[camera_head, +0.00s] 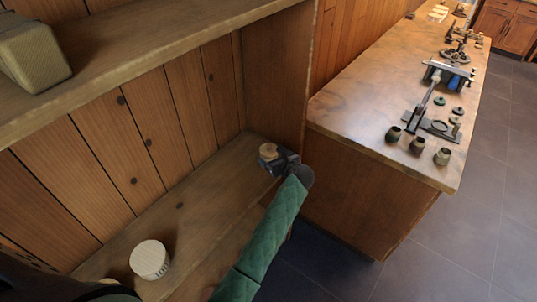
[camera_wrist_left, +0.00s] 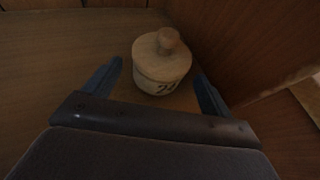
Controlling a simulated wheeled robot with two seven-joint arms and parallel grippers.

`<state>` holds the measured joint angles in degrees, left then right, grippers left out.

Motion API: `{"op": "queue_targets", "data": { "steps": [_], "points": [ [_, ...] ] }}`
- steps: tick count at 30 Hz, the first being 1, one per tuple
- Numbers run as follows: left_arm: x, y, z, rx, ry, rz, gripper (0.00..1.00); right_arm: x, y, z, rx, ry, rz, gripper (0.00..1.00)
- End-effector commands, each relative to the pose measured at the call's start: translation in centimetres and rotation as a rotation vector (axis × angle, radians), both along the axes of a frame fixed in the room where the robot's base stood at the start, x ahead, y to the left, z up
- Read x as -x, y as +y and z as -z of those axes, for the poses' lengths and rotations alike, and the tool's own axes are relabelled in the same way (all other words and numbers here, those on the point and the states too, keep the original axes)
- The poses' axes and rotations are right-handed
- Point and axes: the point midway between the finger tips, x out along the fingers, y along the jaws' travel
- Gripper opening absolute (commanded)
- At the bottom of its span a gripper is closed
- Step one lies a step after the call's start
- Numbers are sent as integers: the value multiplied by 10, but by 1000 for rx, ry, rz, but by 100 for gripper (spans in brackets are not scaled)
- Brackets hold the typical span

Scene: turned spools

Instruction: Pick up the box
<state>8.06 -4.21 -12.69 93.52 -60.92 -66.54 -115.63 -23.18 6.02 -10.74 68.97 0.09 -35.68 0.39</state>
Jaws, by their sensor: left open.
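A small round wooden box (camera_wrist_left: 160,68) with a knobbed lid and dark markings on its side stands upright on the lower shelf. In the head view the box (camera_head: 268,150) is at the shelf's right end, near the side panel, partly hidden by my gripper. My left gripper (camera_head: 272,161) is open and low over the shelf at the box. In the wrist view the left gripper's fingers (camera_wrist_left: 159,75) lie to either side of the box, with gaps visible on both sides. My right gripper is not in view.
A pale round container (camera_head: 150,259) stands on the lower shelf at the left. A beige block (camera_head: 32,52) sits on the upper shelf (camera_head: 150,50). The side panel (camera_head: 278,80) is close to my gripper. A workbench (camera_head: 370,95) with tools and small pots stands at the right.

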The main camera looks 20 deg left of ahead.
Motion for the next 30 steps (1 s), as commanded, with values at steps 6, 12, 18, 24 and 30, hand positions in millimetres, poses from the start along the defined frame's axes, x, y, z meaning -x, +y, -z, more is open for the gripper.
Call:
{"op": "queue_targets", "data": {
  "steps": [6,12,18,24,30],
  "points": [
    [-13,13,5,-1,1,0,84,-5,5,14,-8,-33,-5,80],
    [-26,27,15,0,0,1,84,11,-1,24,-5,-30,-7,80],
    [-29,30,19,1,0,1,84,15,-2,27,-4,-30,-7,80],
    [-29,30,19,0,0,1,72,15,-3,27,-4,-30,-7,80],
    [-29,30,19,2,0,1,37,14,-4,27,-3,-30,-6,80]
  ]
}}
